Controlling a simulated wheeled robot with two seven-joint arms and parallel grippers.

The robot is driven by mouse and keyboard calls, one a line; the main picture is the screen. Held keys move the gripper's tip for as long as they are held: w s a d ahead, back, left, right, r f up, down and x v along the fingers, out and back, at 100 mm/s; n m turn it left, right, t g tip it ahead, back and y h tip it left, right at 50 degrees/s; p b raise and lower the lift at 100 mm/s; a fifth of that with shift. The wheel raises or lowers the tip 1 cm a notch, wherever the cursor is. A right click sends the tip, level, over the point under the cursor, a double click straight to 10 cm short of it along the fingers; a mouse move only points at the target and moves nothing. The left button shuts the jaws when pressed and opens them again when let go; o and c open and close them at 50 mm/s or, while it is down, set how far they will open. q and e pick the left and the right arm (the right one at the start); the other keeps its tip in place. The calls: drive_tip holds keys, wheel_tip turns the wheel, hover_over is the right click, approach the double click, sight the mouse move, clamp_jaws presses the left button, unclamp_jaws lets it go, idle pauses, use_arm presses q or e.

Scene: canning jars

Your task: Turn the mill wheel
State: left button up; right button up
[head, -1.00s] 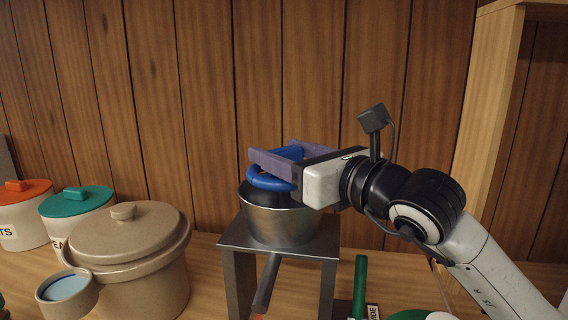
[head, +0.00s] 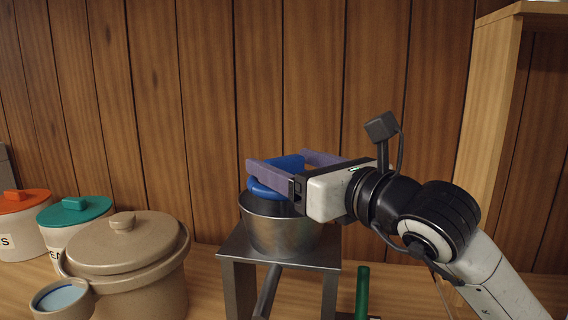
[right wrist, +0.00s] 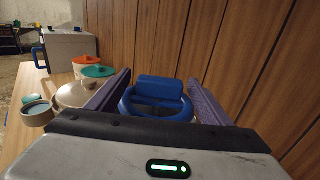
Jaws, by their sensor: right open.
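The mill wheel is a blue ring with a raised blue block (head: 291,162) on it. It sits on top of a round metal mill body (head: 280,225) on a grey metal stand (head: 325,253). In the right wrist view the wheel (right wrist: 158,108) is centred between the fingers. My right gripper (head: 278,160) is open, with one purple finger on each side of the wheel's block. I cannot tell whether either finger touches it. The near finger hides part of the wheel in the head view. My left gripper is not in view.
A beige lidded crock (head: 135,275) and a small cup of bluish liquid (head: 62,298) stand left of the stand. Canisters with teal (head: 75,210) and orange (head: 24,200) lids are farther left. A wood-panelled wall is close behind; a wooden shelf upright (head: 485,130) is at right.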

drive_tip(key=b+v, duration=0.1)
drive_tip(key=v, duration=0.8)
drive_tip(key=shift+s+f, duration=0.1)
